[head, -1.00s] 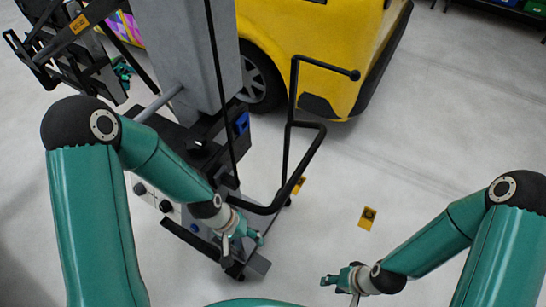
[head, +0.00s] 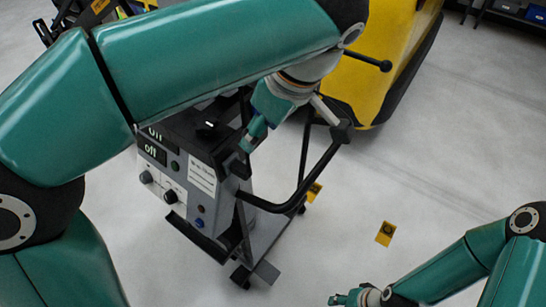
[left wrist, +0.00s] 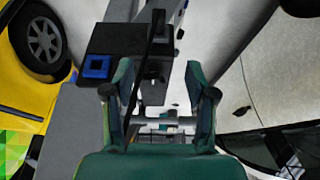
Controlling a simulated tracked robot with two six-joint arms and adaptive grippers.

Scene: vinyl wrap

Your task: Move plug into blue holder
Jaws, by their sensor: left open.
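The blue holder (left wrist: 96,67) is a blue square frame on a dark plate, left of the fingers in the left wrist view. My arm hides it in the head view. My left gripper (head: 252,132) is above the cart's front end in the head view. In the left wrist view its two fingers (left wrist: 159,88) are apart, with a thin black cable and dark cart parts showing between them. I cannot make out the plug for certain. My right gripper (head: 346,299) is low at the bottom edge, too small to judge its jaws.
The grey cart carries a control box (head: 165,175) with "off" displays and knobs. A black bent handle (head: 290,200) sticks out at its right. A yellow vehicle (head: 385,60) stands behind.

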